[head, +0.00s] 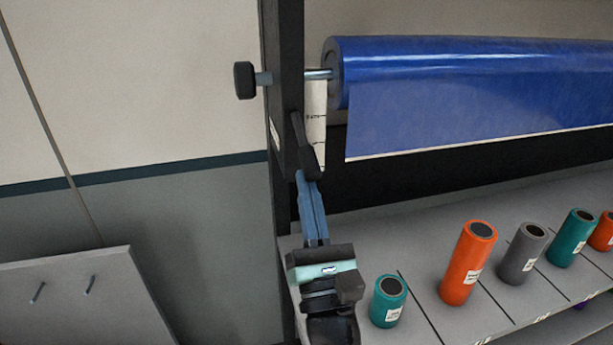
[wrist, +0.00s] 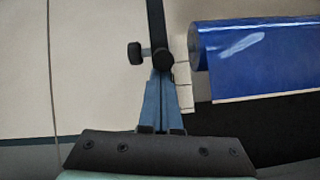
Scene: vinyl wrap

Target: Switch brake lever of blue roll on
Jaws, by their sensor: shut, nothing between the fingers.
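The blue roll (head: 450,95) hangs on a shaft from a dark post (head: 283,90); it also shows at the right of the wrist view (wrist: 255,60). A dark lever (head: 305,150), likely the brake lever, sits low on the post, below the shaft, and slants down to the right. In the wrist view a round dark end (wrist: 164,60) shows just ahead of my fingertips. My gripper (head: 301,176) is shut and empty, its blue fingers pointing up at the lever's lower end. The tips overlap the lever in view; I cannot tell whether they touch.
A black knob (head: 244,80) sticks out left of the post. Below the roll, a grey shelf (head: 420,260) holds several small rolls, including a teal one (head: 388,300) close beside my gripper and an orange one (head: 468,262). A grey panel (head: 80,300) stands at lower left.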

